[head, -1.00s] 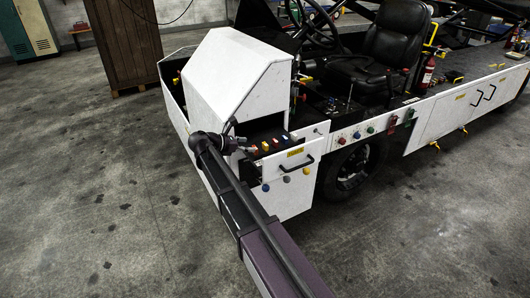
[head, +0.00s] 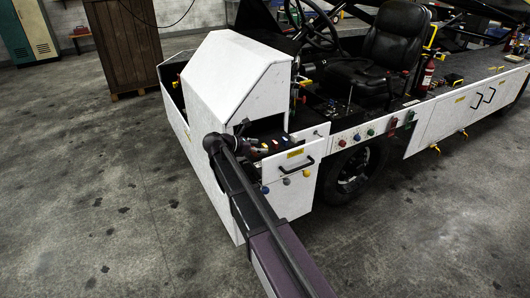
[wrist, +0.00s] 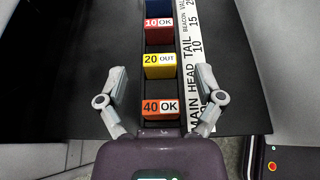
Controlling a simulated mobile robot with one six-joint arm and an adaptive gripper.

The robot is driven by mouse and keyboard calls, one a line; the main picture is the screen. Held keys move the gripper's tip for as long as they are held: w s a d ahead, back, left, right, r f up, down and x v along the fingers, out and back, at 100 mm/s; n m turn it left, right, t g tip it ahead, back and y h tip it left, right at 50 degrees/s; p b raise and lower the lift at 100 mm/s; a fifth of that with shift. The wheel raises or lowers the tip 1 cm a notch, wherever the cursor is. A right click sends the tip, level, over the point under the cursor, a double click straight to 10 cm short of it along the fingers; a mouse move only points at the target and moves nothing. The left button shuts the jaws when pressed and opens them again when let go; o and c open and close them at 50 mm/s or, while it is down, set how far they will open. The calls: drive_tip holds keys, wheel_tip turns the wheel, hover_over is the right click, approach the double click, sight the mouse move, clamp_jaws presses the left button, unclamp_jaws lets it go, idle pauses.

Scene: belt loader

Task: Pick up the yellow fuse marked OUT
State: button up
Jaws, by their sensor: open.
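The yellow fuse (wrist: 159,66) marked "20 OUT" stands in a row of fuses in the wrist view, in the middle of the row. An orange fuse (wrist: 160,107) marked "40 OK" is nearer my gripper, and a red fuse (wrist: 159,30) marked "10 OK" is beyond the yellow one. My gripper (wrist: 159,75) is open and empty, with one finger on each side of the row. I cannot tell its height above the fuses. In the head view my arm and gripper reach into the open compartment and largely hide the fuses.
A blue fuse (wrist: 159,6) is at the far end of the row. A white label strip (wrist: 188,60) with words and numbers runs along the right side. The white cabinet hood (head: 233,75) rises behind the compartment, and a drawer front with a black handle (head: 297,166) is at its right.

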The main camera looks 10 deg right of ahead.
drive_tip(key=shift+x, duration=1.05)
drive_tip(key=c, duration=0.9)
